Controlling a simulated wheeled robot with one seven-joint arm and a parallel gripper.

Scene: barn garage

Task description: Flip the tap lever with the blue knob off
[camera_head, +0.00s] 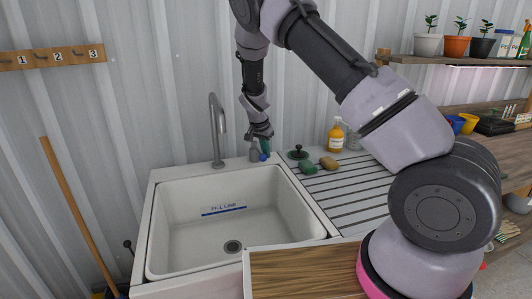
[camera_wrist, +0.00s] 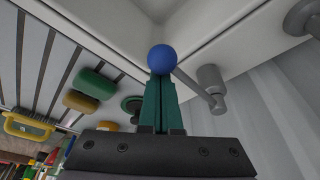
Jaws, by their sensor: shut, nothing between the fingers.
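The tap lever's blue knob (camera_wrist: 162,59) shows at the tips of my gripper (camera_wrist: 160,82) in the wrist view. A thin lever (camera_wrist: 192,82) runs from the knob to a grey valve body (camera_wrist: 211,85). In the head view the blue knob (camera_head: 263,157) is just below my gripper (camera_head: 265,148), beside the grey valve (camera_head: 254,153) at the sink's back right corner. My gripper's green fingers are shut together with nothing between them, right at the knob. Whether they touch it I cannot tell. The grey spout (camera_head: 217,130) stands left of the valve.
The white sink basin (camera_head: 165,245) lies in front of the tap, with a ribbed drainboard (camera_head: 345,190) to its right. A green sponge (camera_head: 308,168), a tan sponge (camera_head: 328,163), a dark green plug (camera_head: 298,153) and an orange bottle (camera_head: 336,137) are there. A corrugated wall is behind.

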